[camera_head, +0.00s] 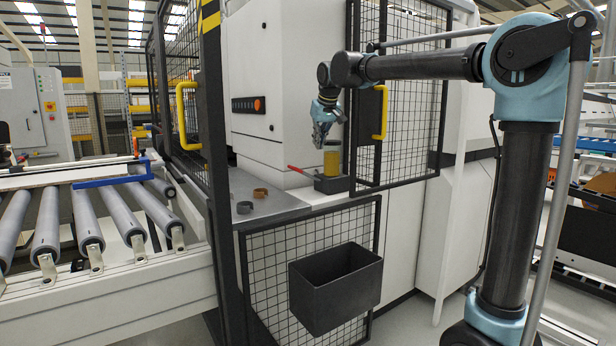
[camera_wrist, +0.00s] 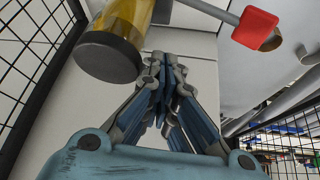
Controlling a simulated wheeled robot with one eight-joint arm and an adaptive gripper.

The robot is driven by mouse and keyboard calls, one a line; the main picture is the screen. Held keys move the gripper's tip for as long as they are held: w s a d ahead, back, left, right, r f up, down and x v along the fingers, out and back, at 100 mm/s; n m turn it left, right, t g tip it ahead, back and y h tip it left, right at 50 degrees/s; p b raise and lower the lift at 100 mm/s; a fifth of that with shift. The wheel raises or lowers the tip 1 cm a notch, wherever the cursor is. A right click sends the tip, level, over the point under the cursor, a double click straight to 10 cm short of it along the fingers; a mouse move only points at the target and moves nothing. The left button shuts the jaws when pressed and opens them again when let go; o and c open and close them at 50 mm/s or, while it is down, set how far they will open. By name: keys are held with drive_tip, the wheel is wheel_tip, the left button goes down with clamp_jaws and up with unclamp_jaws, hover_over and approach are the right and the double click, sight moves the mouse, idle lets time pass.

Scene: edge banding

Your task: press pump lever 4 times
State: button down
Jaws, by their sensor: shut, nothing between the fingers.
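The pump stands on the machine ledge, with a dark base (camera_head: 331,185) and an amber-yellow cylinder (camera_head: 332,160) with a dark cap. The cylinder also shows at the upper left of the wrist view (camera_wrist: 140,20). The pump lever (camera_head: 299,171) has a red tip and sticks out to the left of the base. In the wrist view the red tip (camera_wrist: 255,28) sits at the upper right on a grey bar. My gripper (camera_head: 319,143) is above the lever, close to the cylinder, and apart from the lever. Its fingers (camera_wrist: 166,60) are closed together and empty.
A mesh door with a yellow handle (camera_head: 380,112) stands just right of the pump. Several small parts (camera_head: 260,193) lie on the grey ledge to the left. A dark bin (camera_head: 335,290) hangs below. A roller conveyor (camera_head: 95,225) is at far left.

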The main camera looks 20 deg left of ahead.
hover_over(309, 175)
drive_tip(key=w, duration=0.2)
wheel_tip(309, 175, down, 7)
drive_tip(key=shift+s+a, duration=0.15)
drive_tip(key=shift+s, duration=0.05)
idle(1.4)
drive_tip(key=shift+s+f, duration=0.1)
drive_tip(key=shift+f, duration=0.1)
